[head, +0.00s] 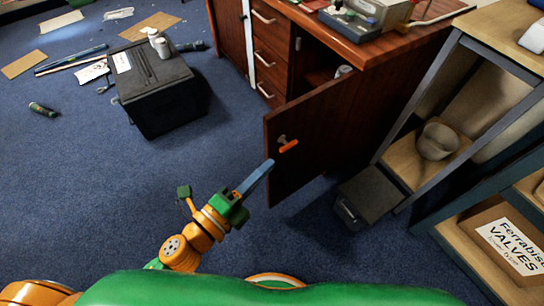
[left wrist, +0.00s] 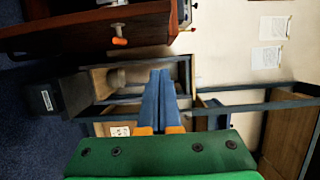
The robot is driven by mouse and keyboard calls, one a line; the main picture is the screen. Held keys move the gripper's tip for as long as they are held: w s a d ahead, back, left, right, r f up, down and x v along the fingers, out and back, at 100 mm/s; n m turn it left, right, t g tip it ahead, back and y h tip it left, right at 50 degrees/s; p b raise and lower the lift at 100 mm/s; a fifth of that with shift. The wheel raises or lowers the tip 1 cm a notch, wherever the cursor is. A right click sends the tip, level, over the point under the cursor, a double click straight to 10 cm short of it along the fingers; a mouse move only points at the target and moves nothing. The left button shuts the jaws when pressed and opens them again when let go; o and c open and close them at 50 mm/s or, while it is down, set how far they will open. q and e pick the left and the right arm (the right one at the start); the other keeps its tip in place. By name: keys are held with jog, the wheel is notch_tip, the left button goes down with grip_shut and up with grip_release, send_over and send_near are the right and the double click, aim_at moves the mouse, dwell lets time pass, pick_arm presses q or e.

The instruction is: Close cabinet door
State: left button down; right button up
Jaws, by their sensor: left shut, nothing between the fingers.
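The cabinet door (head: 318,135) is a dark brown wooden panel standing open from the desk in the head view. It bears a knob with an orange handle (head: 288,146), which also shows in the left wrist view (left wrist: 120,41). My left gripper (head: 269,164) has blue fingers closed together with nothing between them. In the head view its tips are just below and left of the handle, close to the door's free edge. I cannot tell whether they touch it. The left wrist view shows the closed fingers (left wrist: 160,74) pointing away. My right gripper is not in view.
The desk (head: 400,52) has drawers (head: 268,55) and an open compartment holding a small can (head: 343,71). A dark bin (head: 368,195) and a shelf rack (head: 400,158) stand right of the door. A black box (head: 160,95) sits left on blue carpet; floor between is clear.

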aim_at(281, 127)
pick_arm(q)
jog(key=w+d, duration=0.1)
jog(key=w, duration=0.2)
jog(key=w+d, duration=0.1)
jog(key=w, duration=0.3)
jog(key=w+d+p, duration=0.1)
jog(key=w, duration=0.3)
jog(key=shift+d+r, duration=0.15)
jog(key=shift+d, duration=0.2)
jog(key=shift+w+a, duration=0.2)
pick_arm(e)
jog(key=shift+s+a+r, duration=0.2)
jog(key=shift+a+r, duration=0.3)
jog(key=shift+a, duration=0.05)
